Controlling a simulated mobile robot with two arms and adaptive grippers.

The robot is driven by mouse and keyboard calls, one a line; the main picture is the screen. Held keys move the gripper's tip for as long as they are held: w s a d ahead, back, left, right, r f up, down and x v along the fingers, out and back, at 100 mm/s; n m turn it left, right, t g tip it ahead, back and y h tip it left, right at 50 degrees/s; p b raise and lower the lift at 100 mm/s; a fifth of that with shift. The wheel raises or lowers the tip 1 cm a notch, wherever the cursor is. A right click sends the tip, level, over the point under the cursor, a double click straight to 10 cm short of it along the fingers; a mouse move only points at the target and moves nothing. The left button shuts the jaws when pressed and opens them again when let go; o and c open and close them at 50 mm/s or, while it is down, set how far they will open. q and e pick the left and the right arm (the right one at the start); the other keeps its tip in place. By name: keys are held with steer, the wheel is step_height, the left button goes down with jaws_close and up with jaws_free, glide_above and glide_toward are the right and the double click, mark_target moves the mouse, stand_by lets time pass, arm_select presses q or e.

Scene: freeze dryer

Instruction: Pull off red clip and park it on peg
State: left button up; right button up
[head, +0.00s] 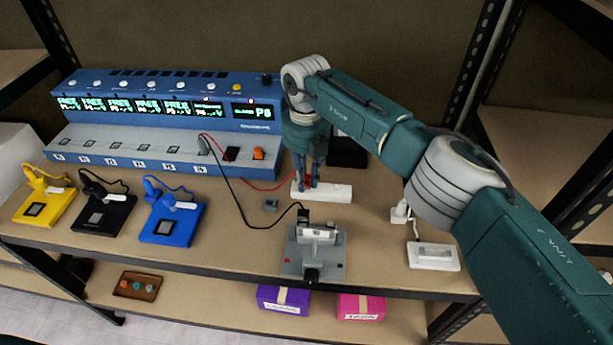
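My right gripper (308,183) points down over a white block (338,193) behind the grey fixture. A little red shows between and beside its dark fingers, where the red clip may be. The fingers hide most of it, and I cannot tell whether they grip it. A red cable (262,188) runs from the blue machine (180,120) to the gripper area. A small grey piece (270,205), possibly a peg, stands left of the white block. A black clip (303,215) with a black cable sits at the back of the grey fixture (313,250). My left gripper is out of view.
Yellow (55,203), black (97,222) and blue (180,226) trays lie at the left. A white device (433,257) lies at the right, below my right arm. Board between the blue tray and grey fixture is mostly clear, crossed by the black cable.

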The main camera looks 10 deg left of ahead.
steer(key=o, duration=0.4)
steer(key=shift+f, duration=0.15)
